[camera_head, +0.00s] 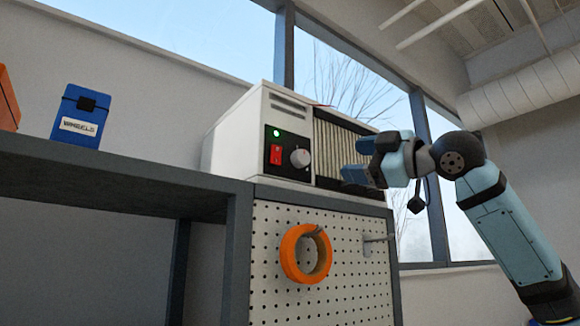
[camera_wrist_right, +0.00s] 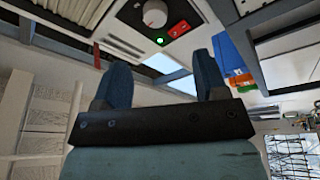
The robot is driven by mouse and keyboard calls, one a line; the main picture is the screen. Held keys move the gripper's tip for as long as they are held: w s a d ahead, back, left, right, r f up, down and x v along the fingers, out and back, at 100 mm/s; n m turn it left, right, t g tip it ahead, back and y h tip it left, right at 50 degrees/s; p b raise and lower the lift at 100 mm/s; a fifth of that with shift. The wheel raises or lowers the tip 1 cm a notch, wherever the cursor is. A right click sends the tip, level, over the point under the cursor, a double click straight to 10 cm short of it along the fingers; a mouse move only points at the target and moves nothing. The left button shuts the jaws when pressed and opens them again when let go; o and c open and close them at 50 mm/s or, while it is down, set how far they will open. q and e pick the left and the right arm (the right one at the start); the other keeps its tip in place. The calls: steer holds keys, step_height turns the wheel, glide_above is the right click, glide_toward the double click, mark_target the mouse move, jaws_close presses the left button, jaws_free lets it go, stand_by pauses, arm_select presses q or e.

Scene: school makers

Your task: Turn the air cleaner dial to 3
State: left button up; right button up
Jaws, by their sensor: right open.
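The air cleaner (camera_head: 232,140) is a white box with a dark control panel and a slatted grille, standing on top of a cabinet. Its round light-grey dial (camera_head: 300,158) sits on the panel, right of a red switch (camera_head: 276,155) and below a lit green lamp. The numbers around the dial are too small to read. In the right wrist view the dial (camera_wrist_right: 154,14) shows near the top, beyond the fingers. My right gripper (camera_head: 345,165) is open and empty, in front of the grille, to the right of the dial and apart from it. My left gripper is not in view.
A blue box labelled "WHEELS" (camera_head: 79,115) and an orange object (camera_head: 7,100) stand on the grey shelf (camera_head: 100,165) at left. An orange tape roll (camera_head: 291,262) hangs on the pegboard (camera_head: 345,290) below the air cleaner. A bare peg (camera_head: 377,238) sticks out beside it.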

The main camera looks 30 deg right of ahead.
mark_target(305, 158)
steer(key=p+x, duration=0.1)
steer(key=x, duration=0.3)
steer(key=p+x, duration=0.1)
steer(key=x, duration=0.3)
steer(key=r+p+x, duration=0.1)
steer(key=x, duration=0.3)
steer(key=shift+s+p, duration=0.15)
steer(key=shift+p, duration=0.2)
steer(key=shift+w+f, duration=0.1)
steer(key=shift+w, duration=0.35)
steer(key=shift+s, duration=0.15)
steer(key=c, duration=0.9)
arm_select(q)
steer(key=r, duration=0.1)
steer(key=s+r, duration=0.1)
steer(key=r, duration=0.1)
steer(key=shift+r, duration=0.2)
